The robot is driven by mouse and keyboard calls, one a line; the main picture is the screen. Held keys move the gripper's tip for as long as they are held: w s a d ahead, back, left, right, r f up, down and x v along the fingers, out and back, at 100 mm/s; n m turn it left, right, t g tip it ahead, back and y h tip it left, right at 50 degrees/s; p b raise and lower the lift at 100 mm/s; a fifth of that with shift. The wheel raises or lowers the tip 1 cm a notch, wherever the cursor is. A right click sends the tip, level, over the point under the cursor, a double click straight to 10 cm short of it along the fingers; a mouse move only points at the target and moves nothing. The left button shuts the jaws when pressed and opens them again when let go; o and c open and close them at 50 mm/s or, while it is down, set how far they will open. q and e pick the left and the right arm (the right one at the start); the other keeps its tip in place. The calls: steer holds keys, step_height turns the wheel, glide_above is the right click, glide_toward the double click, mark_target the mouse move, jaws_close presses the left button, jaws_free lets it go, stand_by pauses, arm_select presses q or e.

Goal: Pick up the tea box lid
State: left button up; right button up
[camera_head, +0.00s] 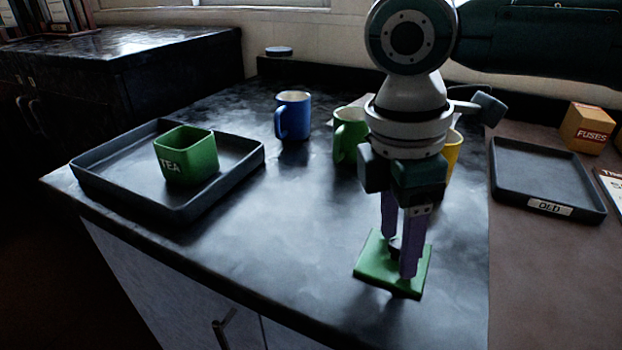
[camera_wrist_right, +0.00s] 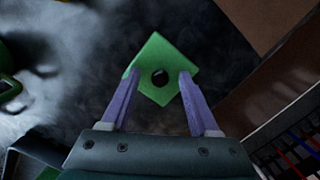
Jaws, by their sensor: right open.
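The tea box lid (camera_head: 375,264) is a flat green square at the front right of the dark counter. In the right wrist view the lid (camera_wrist_right: 155,53) has a round dark knob (camera_wrist_right: 159,77) in its middle. My right gripper (camera_head: 399,256) points down over the lid, open. In the wrist view its two purple fingers (camera_wrist_right: 158,78) stand on either side of the knob, with gaps visible. In the head view the fingers partly hide the knob. The open green tea box (camera_head: 188,157), marked TEA, stands in a grey tray (camera_head: 222,195) at the left. My left gripper is not in view.
A blue mug (camera_head: 293,115), a green mug (camera_head: 346,135) and a partly hidden yellow mug (camera_head: 453,152) stand behind the lid. A tray marked OLD (camera_head: 548,185) and a FUSES box (camera_head: 587,128) are at the right. The counter's middle is clear.

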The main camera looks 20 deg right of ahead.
jaws_close()
stand_by(0.5)
